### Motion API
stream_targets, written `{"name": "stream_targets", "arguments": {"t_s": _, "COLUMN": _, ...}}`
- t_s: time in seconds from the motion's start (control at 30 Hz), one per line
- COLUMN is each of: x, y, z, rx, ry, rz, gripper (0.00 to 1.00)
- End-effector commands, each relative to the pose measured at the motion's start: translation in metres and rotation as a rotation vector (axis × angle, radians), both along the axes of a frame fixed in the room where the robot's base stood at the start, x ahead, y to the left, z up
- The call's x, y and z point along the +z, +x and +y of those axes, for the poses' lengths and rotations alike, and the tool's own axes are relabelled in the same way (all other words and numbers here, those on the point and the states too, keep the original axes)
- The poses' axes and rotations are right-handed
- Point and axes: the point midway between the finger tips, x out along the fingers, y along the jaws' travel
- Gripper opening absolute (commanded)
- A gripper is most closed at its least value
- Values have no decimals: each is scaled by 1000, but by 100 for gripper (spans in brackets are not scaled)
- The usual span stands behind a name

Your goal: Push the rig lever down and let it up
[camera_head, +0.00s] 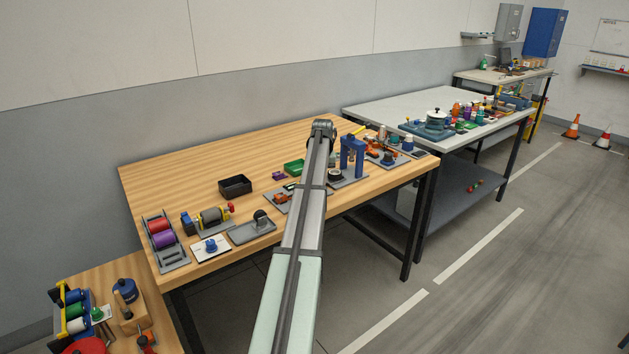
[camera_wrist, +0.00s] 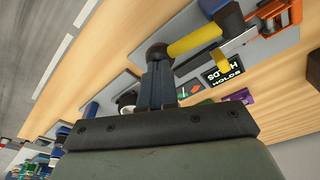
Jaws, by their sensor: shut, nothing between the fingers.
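The rig lever (camera_wrist: 195,42) shows in the wrist view as a yellow bar with a black ball at its near end. My gripper (camera_wrist: 158,72) is shut and empty, its fingers close together right at the black ball. I cannot tell whether they touch it.
Orange items stand right of the rig. In the wrist view an orange fixture (camera_wrist: 278,14) and a black sign (camera_wrist: 223,75) are close to the lever.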

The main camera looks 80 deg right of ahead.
Motion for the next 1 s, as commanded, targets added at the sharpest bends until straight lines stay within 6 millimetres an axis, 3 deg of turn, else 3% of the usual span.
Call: {"name": "stream_targets", "arguments": {"t_s": 1.0, "x": 53, "y": 0, "z": 0, "rx": 0, "ry": 0, "rz": 0, "gripper": 0}}
